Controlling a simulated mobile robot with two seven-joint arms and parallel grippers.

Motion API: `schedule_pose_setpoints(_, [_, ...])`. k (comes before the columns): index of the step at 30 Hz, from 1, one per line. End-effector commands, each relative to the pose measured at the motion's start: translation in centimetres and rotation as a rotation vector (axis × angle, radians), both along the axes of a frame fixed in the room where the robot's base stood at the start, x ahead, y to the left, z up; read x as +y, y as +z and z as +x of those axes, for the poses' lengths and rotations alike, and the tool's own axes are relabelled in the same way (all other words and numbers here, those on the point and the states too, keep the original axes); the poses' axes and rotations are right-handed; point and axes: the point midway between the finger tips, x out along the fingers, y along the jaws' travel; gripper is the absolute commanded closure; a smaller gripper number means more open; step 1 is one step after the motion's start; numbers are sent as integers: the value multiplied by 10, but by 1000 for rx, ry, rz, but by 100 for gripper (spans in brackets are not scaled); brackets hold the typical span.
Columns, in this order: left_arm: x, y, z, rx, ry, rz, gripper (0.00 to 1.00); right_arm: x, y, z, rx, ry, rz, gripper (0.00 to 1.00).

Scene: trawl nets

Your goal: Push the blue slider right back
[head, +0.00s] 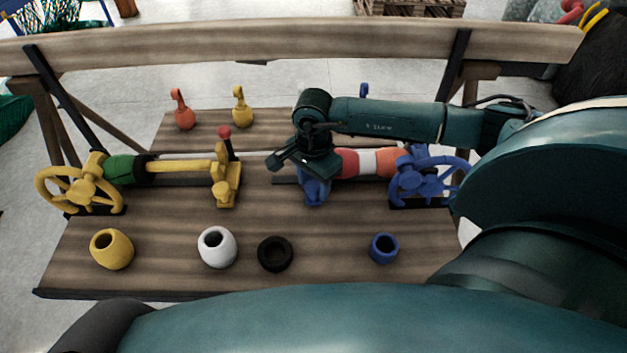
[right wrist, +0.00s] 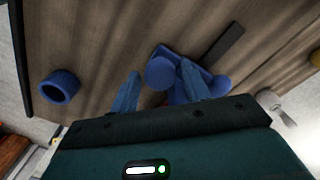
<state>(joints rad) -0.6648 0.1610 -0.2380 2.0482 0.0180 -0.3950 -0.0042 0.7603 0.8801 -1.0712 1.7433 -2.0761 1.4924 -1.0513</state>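The blue slider (head: 315,190) sits at the left end of the right-hand rail, partly hidden under my right arm. A red and white roll (head: 370,162) and a blue handwheel (head: 425,177) are to its right. My right gripper (head: 285,160) is above and around the slider's upper left in the head view. In the right wrist view its two fingers (right wrist: 160,88) are apart, with the blue slider (right wrist: 163,72) showing between and beyond them. I cannot tell whether they touch it. My left gripper is not in view.
A yellow slider (head: 225,178) with a red-topped lever and a yellow handwheel (head: 75,190) stand at left. Yellow (head: 111,250), white (head: 217,248), black (head: 275,256) and blue (head: 384,249) pots line the front. Orange (head: 183,112) and yellow (head: 241,108) hooked weights stand behind.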

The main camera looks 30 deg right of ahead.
Motion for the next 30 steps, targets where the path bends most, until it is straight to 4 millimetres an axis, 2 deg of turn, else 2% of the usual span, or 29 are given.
schedule_pose_setpoints(2, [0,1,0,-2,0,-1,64,0,0,0,0,0,0,60])
schedule_pose_setpoints(17, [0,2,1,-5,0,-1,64,0,0,0,0,0,1,100])
schedule_pose_setpoints(23, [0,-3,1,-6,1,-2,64,6,-2,4,-1,1,3,100])
schedule_pose_setpoints(26, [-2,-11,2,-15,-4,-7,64,23,-5,14,-4,3,6,100])
schedule_pose_setpoints(30, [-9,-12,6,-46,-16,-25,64,49,-5,30,-4,2,6,100])
